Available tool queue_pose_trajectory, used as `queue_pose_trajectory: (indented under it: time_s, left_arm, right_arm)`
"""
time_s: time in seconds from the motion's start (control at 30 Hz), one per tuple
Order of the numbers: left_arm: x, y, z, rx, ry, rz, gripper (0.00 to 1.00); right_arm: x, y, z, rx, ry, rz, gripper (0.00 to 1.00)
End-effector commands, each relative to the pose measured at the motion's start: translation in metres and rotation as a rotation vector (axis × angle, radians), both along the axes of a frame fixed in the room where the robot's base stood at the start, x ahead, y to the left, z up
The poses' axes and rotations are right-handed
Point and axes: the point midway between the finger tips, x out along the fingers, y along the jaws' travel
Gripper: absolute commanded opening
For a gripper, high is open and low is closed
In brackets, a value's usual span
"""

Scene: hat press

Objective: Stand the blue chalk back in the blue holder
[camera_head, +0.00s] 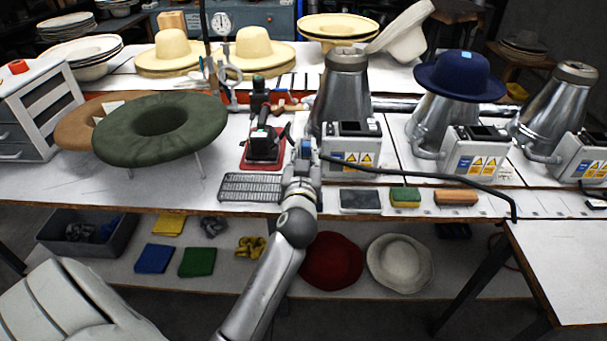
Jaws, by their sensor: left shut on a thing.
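My left arm reaches up from the bottom to the front of the work table. My left gripper (302,158) is shut, with a small bit of blue, which looks like the blue chalk (306,148), at its fingertips. Most of the chalk is hidden by the gripper. The gripper is just right of a black device on a red base (263,163) and in front of a metal cone. I cannot make out the blue holder clearly. My right gripper is not in view.
A green ring cushion (160,128) stands left on thin legs. A wire rack (250,187) lies at the front edge. Metal cones (345,85) and control boxes (352,150) stand right, one cone under a blue hat (460,77). A black hose (430,179) crosses the front right.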

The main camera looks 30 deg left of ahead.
Motion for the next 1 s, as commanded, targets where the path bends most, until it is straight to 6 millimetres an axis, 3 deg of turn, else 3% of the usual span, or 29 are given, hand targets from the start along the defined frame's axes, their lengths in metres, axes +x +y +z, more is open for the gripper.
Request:
queue_pose_trajectory:
  time_s: [0.03, 0.2, 0.63, 1.0]
  left_arm:
    - [0.004, 0.004, -0.023, 0.001, 0.005, 0.012, 0.00]
    - [0.008, 0.009, -0.045, 0.000, 0.004, 0.028, 0.00]
    - [0.009, 0.010, -0.066, 0.000, 0.004, 0.031, 0.00]
    - [0.009, 0.010, -0.094, 0.001, 0.005, 0.031, 0.00]
  right_arm:
    - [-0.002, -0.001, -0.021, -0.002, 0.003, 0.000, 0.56]
    - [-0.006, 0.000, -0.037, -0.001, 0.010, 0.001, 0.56]
    - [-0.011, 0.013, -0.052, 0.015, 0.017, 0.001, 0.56]
    - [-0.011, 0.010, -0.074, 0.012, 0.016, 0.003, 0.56]
